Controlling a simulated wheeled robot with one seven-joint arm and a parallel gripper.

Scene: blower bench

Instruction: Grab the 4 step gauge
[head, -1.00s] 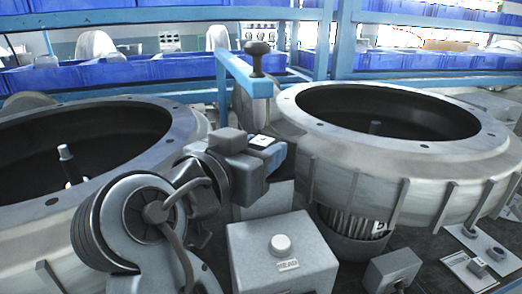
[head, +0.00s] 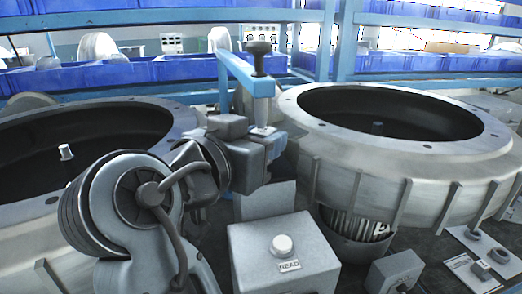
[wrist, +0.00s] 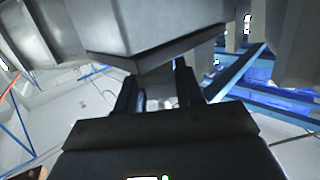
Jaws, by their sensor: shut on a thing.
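My gripper (head: 265,145) is at the end of my arm in the middle of the head view, under the blue bracket. It is shut on a small pale piece, whose number I cannot read. In the wrist view a pale grey part (wrist: 158,97) shows between the two dark fingers (wrist: 160,90). A light upright column (head: 264,112) spans the gap between the bracket and my gripper; I cannot tell which it belongs to. A round cup (head: 350,249) below the right housing holds several gauge strips (head: 357,225), with markings too small to read.
Large round metal housings stand left (head: 185,120) and right (head: 400,150). The blue bracket (head: 236,68) carries a black knob (head: 260,60) between them. A grey READ box (head: 285,262) is in front, with a smaller box (head: 396,270) to its right. Blue bins line the back.

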